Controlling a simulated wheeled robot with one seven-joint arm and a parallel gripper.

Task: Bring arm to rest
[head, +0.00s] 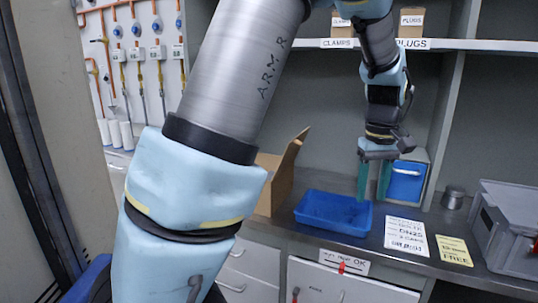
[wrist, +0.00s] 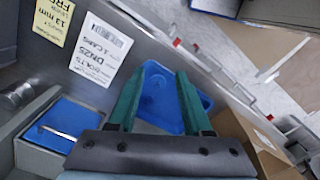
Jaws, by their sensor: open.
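My gripper (head: 374,180) hangs from my arm above the counter in the head view, its green fingers pointing down. It also shows in the wrist view (wrist: 155,90), with the two fingers apart and nothing between them. In the head view the fingers overlap the right part of a blue tray (head: 325,222), which also lies beyond the fingertips in the wrist view (wrist: 158,85). I cannot tell the exact height of the fingertips above the counter. My arm crosses the left and middle of the head view and hides part of the counter.
An open cardboard box (head: 277,185) stands left of the tray. A blue-fronted container (head: 406,181), a metal cup (head: 453,197) and a grey case (head: 508,225) are to the right. Paper labels (head: 406,236) lie in front. A shelf (head: 480,45) with small boxes runs above.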

